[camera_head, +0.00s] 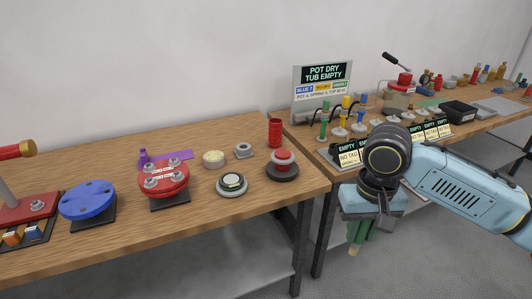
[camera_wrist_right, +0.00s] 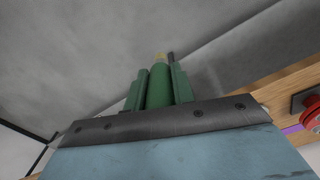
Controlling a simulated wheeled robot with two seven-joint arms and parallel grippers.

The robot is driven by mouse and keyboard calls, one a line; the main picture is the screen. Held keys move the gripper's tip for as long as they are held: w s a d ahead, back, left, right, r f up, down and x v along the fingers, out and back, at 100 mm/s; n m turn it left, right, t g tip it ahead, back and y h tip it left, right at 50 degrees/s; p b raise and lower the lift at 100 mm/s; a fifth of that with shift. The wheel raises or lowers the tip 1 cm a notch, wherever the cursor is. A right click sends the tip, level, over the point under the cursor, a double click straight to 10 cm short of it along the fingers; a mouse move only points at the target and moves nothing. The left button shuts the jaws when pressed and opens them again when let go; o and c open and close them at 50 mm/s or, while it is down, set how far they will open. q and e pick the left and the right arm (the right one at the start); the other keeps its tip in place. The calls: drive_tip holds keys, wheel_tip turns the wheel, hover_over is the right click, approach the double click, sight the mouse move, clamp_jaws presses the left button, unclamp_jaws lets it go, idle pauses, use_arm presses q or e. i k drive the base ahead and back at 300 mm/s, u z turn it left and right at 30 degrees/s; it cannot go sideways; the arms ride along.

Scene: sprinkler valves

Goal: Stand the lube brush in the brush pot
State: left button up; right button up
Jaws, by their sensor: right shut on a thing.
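My right gripper (camera_head: 358,232) hangs in front of the right table, above the floor, pointing down. It is shut on a green cylindrical thing with a pale yellow tip, which looks like the lube brush (camera_wrist_right: 159,86). The tip (camera_head: 352,251) points down, just past the fingers. In the right wrist view the brush lies between the two green fingers. A red upright can (camera_head: 275,131), which may be the brush pot, stands at the back right corner of the left table. Its inside cannot be made out. My left gripper is not in view.
The right table has a sign (camera_head: 322,90) and several small parts. A gap separates the tables.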

sight(244, 152)
drive_tip(key=z, duration=0.35)
drive_tip(key=i, duration=0.95)
drive_tip(key=u, duration=0.55)
drive_tip(key=i, duration=0.65)
drive_tip(key=u, duration=0.55)
